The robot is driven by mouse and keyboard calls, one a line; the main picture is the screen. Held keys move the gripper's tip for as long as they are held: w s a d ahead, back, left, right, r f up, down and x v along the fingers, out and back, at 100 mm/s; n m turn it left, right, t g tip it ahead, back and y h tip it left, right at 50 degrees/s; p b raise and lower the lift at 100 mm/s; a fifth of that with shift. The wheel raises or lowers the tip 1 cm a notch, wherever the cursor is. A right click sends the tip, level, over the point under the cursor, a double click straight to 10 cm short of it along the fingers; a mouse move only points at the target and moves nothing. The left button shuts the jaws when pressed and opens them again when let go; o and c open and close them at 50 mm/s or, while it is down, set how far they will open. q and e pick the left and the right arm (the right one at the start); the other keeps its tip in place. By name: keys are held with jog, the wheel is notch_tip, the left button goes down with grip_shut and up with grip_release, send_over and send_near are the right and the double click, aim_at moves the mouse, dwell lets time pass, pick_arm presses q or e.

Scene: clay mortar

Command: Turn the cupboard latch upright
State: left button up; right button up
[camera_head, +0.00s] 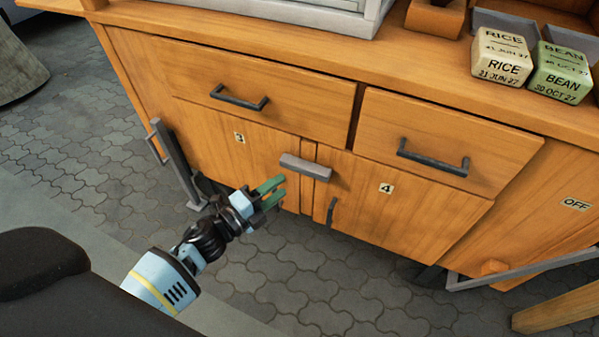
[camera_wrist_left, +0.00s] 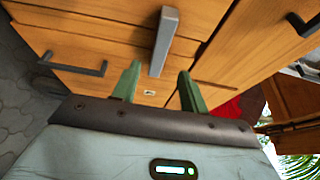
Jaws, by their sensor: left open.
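The cupboard latch (camera_head: 305,167) is a grey bar lying across the seam between the door marked 3 (camera_head: 215,140) and the door marked 4 (camera_head: 400,205). In the head view it lies nearly level, along the doors' top edge. My left gripper (camera_head: 277,191) is open and empty, with green fingers just left of and below the latch. In the left wrist view the latch (camera_wrist_left: 165,40) shows ahead of my fingertips (camera_wrist_left: 157,82), in line with the gap between them. I see no clear contact. My right gripper is not in view.
Two drawers with dark handles (camera_head: 239,97) (camera_head: 433,158) sit above the doors. A dark door handle (camera_head: 331,211) hangs below the latch. Grey bars stick out at the left (camera_head: 176,165) and lower right (camera_head: 525,268). Rice (camera_head: 502,60) and bean (camera_head: 563,73) blocks stand on top.

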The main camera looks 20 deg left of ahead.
aim_at(301, 171)
pick_arm(q)
jog(key=b+x, duration=0.1)
jog(key=x, duration=0.5)
jog(key=shift+x, duration=0.9)
jog(key=c, duration=0.7)
grip_shut()
